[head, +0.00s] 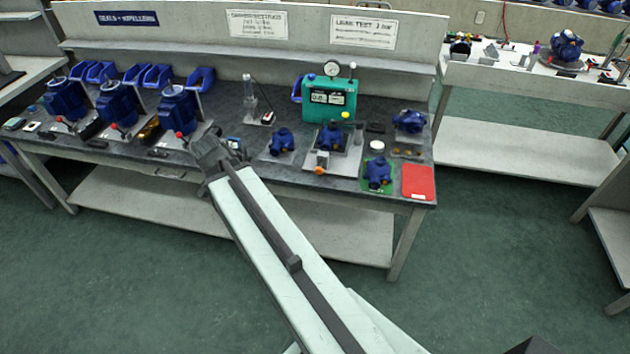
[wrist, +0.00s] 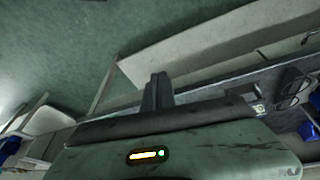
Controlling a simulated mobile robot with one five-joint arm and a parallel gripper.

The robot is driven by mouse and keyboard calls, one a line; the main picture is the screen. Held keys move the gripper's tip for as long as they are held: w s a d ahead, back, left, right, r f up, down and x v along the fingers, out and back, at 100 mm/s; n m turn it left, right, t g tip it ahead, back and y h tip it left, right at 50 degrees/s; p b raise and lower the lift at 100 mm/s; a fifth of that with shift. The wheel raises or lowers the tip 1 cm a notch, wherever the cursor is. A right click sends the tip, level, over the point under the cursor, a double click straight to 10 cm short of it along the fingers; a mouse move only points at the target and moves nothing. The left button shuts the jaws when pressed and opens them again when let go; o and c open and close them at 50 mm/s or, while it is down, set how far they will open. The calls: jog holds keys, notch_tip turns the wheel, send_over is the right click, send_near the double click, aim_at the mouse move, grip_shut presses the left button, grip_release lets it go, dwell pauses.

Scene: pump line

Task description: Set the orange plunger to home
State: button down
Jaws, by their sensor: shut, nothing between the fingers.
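The orange plunger (head: 320,170) shows in the head view as a small orange knob at the front of a pale fixture plate (head: 341,175). A blue pump body (head: 331,136) stands on that plate just behind it. My gripper (head: 208,147) is left of the plunger, near the front edge of the bench, and well apart from it. Its fingers are partly hidden by my wrist in the head view. In the wrist view my gripper (wrist: 158,88) shows its fingers together with nothing held. The plunger cannot be made out in the wrist view, and its exact position is too small to read.
A teal test box (head: 330,98) with a gauge stands behind the plate. A blue pump (head: 281,141) lies to its left. A green mat with a blue pump (head: 378,171) and a red tray (head: 418,182) are to its right. Several blue motors line the bench's left.

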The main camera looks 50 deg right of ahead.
jog(key=s+d+m+h+b, duration=0.1)
jog(key=s+d+m, duration=0.1)
jog(key=d+m, duration=0.5)
jog(key=s+d+f+m+g+h+b, duration=0.1)
jog(key=s+d+m+h+b, duration=0.1)
jog(key=d+m, duration=0.4)
jog(key=d, duration=0.5)
jog(key=shift+s+f+m+h, duration=0.2)
jog(key=shift+s+m+h, duration=0.1)
jog(key=shift+m, duration=0.1)
jog(key=shift+f+b, duration=0.1)
jog(key=shift+b, duration=0.2)
jog(key=w+d+f+b, duration=0.2)
jog(key=d+f+b, duration=0.5)
jog(key=d, duration=0.2)
jog(key=shift+d+f+b, duration=0.15)
jog(key=shift+f+b, duration=0.2)
